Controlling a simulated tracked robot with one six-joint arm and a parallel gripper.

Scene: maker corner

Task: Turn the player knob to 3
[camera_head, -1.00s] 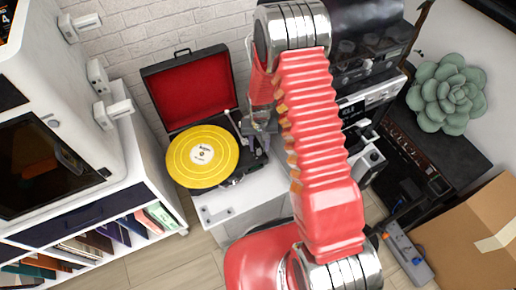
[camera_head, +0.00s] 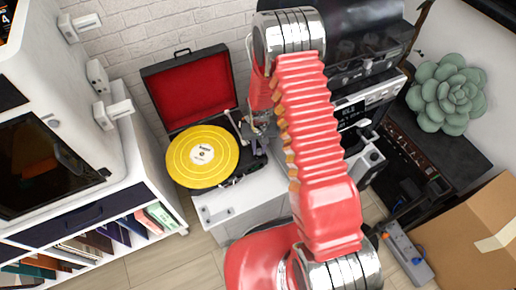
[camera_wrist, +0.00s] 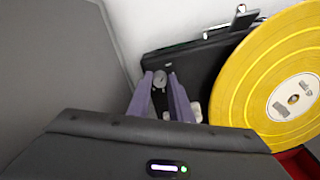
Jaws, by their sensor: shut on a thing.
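The record player (camera_head: 192,92) is an open dark case with a red-lined lid and a yellow record (camera_head: 203,160) on its platter. In the wrist view the record (camera_wrist: 284,82) fills the right side, beside the dark player deck (camera_wrist: 200,62). The small round grey player knob (camera_wrist: 160,77) shows between the purple fingers of my gripper (camera_wrist: 162,84). My gripper is shut on the knob. In the head view my gripper (camera_head: 258,148) is at the player's right edge, and the knob is hard to make out there. The knob's number marks cannot be read.
The player stands on a white cabinet (camera_head: 215,208). A black and silver machine (camera_head: 365,85) stands to the right of my arm. A white shelf with books (camera_head: 100,235) is at left, and a cardboard box (camera_head: 470,245) is at lower right.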

